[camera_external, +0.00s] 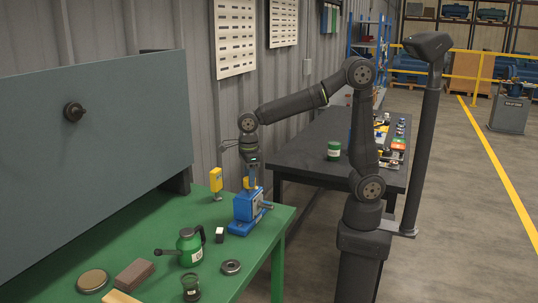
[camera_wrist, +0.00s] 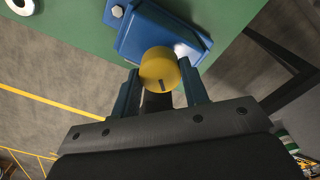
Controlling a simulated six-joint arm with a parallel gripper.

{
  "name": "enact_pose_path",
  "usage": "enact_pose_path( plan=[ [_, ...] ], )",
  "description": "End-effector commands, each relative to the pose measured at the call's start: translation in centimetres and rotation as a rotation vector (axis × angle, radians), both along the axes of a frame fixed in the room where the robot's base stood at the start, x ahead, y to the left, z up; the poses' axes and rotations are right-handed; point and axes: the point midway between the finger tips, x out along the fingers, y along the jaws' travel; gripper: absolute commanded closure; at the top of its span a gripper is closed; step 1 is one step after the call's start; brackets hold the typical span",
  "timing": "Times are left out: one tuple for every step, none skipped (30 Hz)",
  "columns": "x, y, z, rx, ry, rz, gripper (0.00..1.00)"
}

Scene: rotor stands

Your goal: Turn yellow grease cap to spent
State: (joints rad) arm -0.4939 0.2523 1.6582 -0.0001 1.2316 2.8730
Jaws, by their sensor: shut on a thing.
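The yellow grease cap (camera_wrist: 158,66) sits between the two fingers of my gripper (camera_wrist: 160,92) in the wrist view, with a finger on each side. A dark mark shows on the cap's face, pointing down in that view. The cap is on top of a blue stand (camera_external: 245,208) at the right end of the green table in the external view. The stand's blue base also shows in the wrist view (camera_wrist: 130,38). In the external view my gripper (camera_external: 250,180) points down on the cap (camera_external: 246,184), which is partly hidden. Any spent label is not readable.
On the green table (camera_external: 262,243) stand a yellow device (camera_external: 216,182), a small black-and-white block (camera_external: 220,235), a green can (camera_external: 190,246), a metal ring (camera_external: 231,267) and a brown block (camera_external: 134,275). A dark table (camera_external: 300,158) with a green tin (camera_external: 334,151) lies behind.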

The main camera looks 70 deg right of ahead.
Motion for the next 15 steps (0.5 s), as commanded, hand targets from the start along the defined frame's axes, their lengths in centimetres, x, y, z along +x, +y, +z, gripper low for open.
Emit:
enact_pose_path(
  plan=[
    [0.09,0.03,0.16,0.001,-0.004,-0.01,0.82],
    [0.09,0.03,0.16,0.002,-0.005,-0.016,0.82],
    [0.09,0.03,0.16,0.002,-0.005,-0.024,0.82],
    [0.09,0.03,0.16,0.002,-0.005,-0.028,0.82],
    [0.1,0.04,0.17,0.002,-0.005,-0.031,0.82],
    [0.1,0.04,0.17,0.002,-0.005,-0.034,0.82],
    [0.1,0.04,0.17,0.002,-0.005,-0.035,0.82],
    [0.1,0.04,0.17,0.002,-0.005,-0.037,0.82],
    [0.1,0.04,0.17,0.002,-0.005,-0.038,0.82],
    [0.1,0.04,0.17,0.002,-0.005,-0.038,0.82],
    [0.1,0.04,0.17,0.002,-0.005,-0.038,0.82],
    [0.1,0.04,0.17,0.002,-0.005,-0.038,0.82],
    [0.1,0.04,0.17,0.002,-0.005,-0.038,0.82],
    [0.1,0.04,0.17,0.002,-0.005,-0.038,0.82],
    [0.1,0.04,0.17,0.002,-0.005,-0.038,0.82]
  ],
)
